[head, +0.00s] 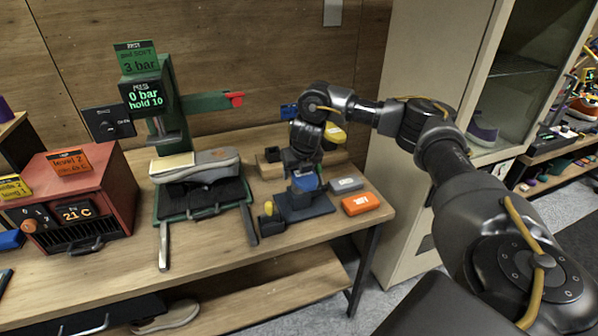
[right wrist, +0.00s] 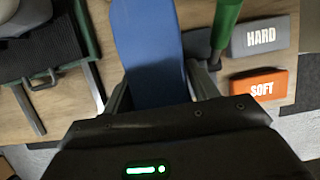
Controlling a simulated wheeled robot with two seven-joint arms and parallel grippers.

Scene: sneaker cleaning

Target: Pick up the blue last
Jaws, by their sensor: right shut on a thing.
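The blue last (right wrist: 150,55) is a long, smooth, rounded form between the two fingers of my right gripper (right wrist: 160,85) in the right wrist view. The fingers are shut on its sides. In the head view, my right gripper (head: 304,164) points down at the right part of the bench, and a small part of the blue last (head: 307,182) shows below it. A dark stand (head: 305,209) is under the last; I cannot tell whether the last touches it. My left gripper is not in view.
A grey HARD block (head: 346,185) and an orange SOFT block (head: 361,204) lie right of the stand. A green press (head: 165,120) holds a grey sneaker (head: 205,168) to the left. A red oven (head: 80,195) stands further left. A beige cabinet (head: 405,160) is at the right.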

